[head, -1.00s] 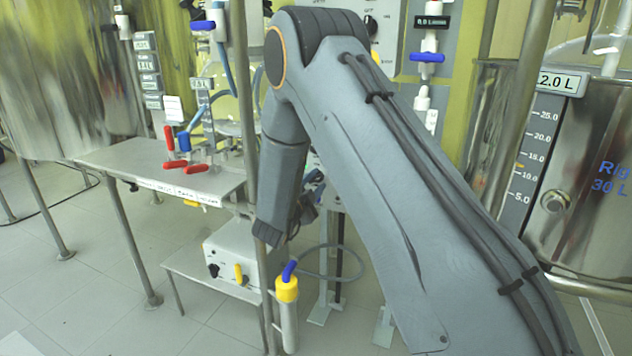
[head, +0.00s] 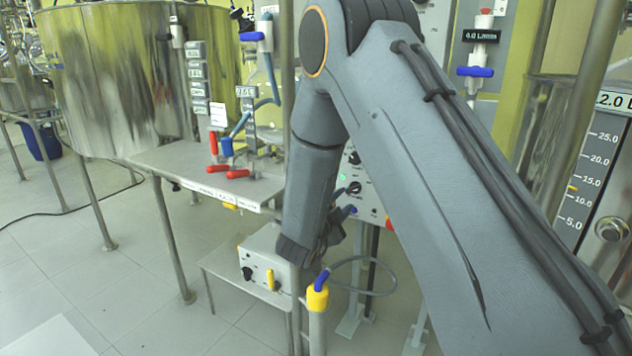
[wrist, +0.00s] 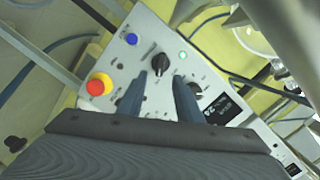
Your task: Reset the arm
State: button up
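My arm (head: 450,160) is bent across the head view, and its end hangs down near the control panel. My gripper (wrist: 160,82) shows in the wrist view with its two dark fingers apart and nothing between them. It faces a white control panel (wrist: 128,62) with a red emergency button on yellow (wrist: 98,85), a black knob (wrist: 160,62), a second knob partly behind the right finger, and a small dark display (wrist: 222,108). Whether the fingertips touch the panel is unclear. In the head view the gripper (head: 343,218) is partly hidden by my own wrist.
A steel side table (head: 190,158) with red-handled valves stands left of my arm. A white box (head: 262,268) sits on a lower shelf, and a yellow-capped tube (head: 317,300) is close to my wrist. Large steel vessels stand left and right.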

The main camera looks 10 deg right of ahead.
jog(key=s+d+f+n+g+y, duration=0.15)
jog(key=s+n+g+y, duration=0.6)
jog(key=s, duration=0.85)
jog(key=s+d+f+n+g+y, duration=0.1)
jog(key=s+d+n+g+y, duration=0.2)
jog(key=s+n, duration=1)
jog(key=s+a+r+g, duration=0.2)
jog(key=s+a+r, duration=0.2)
jog(key=s, duration=0.3)
jog(key=s+a+r+g, duration=0.2)
jog(key=s+a+r, duration=0.1)
jog(key=s+a, duration=0.25)
jog(key=d+r+m+h+p, duration=0.1)
jog(key=d+r+p, duration=0.6)
jog(key=p, duration=0.7)
jog(key=shift+s+d+m+p, duration=0.25)
jog(key=shift+d+m+p, duration=0.15)
jog(key=shift+d+m, duration=0.4)
